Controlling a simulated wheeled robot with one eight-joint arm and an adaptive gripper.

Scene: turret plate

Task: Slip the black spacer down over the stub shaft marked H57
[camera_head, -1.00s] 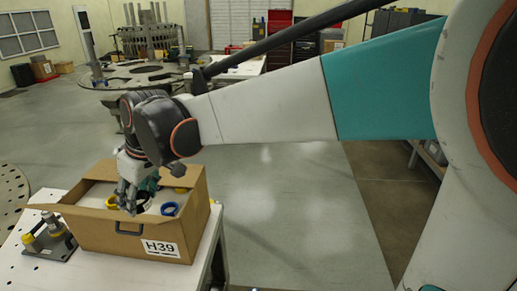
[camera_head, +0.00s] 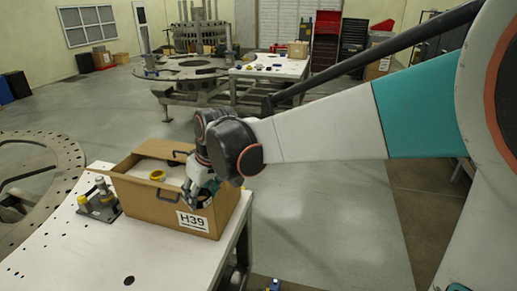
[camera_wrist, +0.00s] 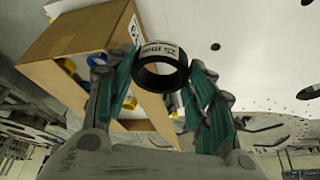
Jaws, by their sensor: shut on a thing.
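The black spacer (camera_wrist: 160,72) is a thick ring with a white label that appears to read 25 mm. My gripper (camera_wrist: 160,84) is shut on it, with the ring between its green-padded fingers in the wrist view. In the head view my gripper (camera_head: 200,192) is by the right part of an open cardboard box (camera_head: 150,205) marked H39; the spacer cannot be made out clearly there. No H57 mark can be read in either view, and I cannot identify that stub shaft.
The box stands on a white perforated table (camera_head: 75,255), beside a fixture (camera_head: 99,200) with metal and yellow parts. A yellow ring (camera_head: 157,175) shows in the box. A large round plate (camera_head: 70,160) is at left, another (camera_head: 180,68) farther back. Open floor lies right.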

